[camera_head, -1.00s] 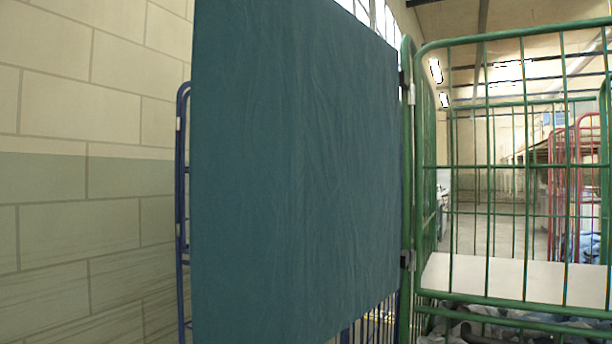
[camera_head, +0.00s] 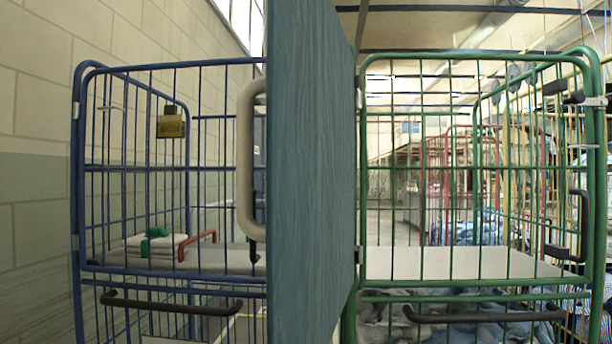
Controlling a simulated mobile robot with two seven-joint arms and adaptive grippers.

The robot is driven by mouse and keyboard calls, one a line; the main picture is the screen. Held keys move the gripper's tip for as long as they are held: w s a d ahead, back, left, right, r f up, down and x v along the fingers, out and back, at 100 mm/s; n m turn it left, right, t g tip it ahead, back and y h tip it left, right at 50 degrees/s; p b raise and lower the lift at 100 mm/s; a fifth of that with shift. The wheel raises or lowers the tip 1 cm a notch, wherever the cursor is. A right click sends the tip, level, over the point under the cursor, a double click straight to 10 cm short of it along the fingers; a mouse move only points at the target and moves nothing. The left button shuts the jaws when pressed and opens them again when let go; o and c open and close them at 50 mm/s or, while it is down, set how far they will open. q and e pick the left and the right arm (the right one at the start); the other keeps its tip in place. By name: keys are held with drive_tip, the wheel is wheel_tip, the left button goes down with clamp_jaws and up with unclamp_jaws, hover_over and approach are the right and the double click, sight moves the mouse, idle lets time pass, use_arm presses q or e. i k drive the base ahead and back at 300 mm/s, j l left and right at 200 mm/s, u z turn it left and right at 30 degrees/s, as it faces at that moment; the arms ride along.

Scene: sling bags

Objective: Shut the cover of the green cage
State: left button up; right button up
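The cover is a teal panel (camera_head: 308,170) seen nearly edge-on in the head view. It stands open at the left post of the green cage (camera_head: 450,293), pointing out toward me. A pale beige handle (camera_head: 246,165) is on the panel's left face. The front of the green cage is uncovered, and a white shelf (camera_head: 460,263) and grey-blue cloth bundles (camera_head: 440,325) show inside. A dark latch-like fitting (camera_head: 556,88) is at the cage's right upper side. Neither of my grippers is in view.
A blue cage (camera_head: 95,230) stands to the left of the panel, with a brass padlock (camera_head: 171,124) and folded white cloth (camera_head: 150,246) in it. A block wall (camera_head: 35,120) is at far left. Red cages (camera_head: 436,190) stand behind the green one.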

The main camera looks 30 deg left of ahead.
sight(307, 232)
drive_tip(key=i+j+z, duration=0.1)
drive_tip(key=j, duration=0.4)
drive_tip(key=i+j+z, duration=0.1)
drive_tip(key=j, duration=0.95)
drive_tip(key=k+j+u, duration=0.1)
drive_tip(key=k, duration=0.4)
drive_tip(key=k+j+u, duration=0.1)
drive_tip(key=k+j, duration=0.2)
drive_tip(key=k, duration=0.2)
drive_tip(key=k+j, duration=0.25)
drive_tip(key=k, duration=0.25)
drive_tip(key=i+l, duration=0.4)
drive_tip(key=l+u, duration=0.05)
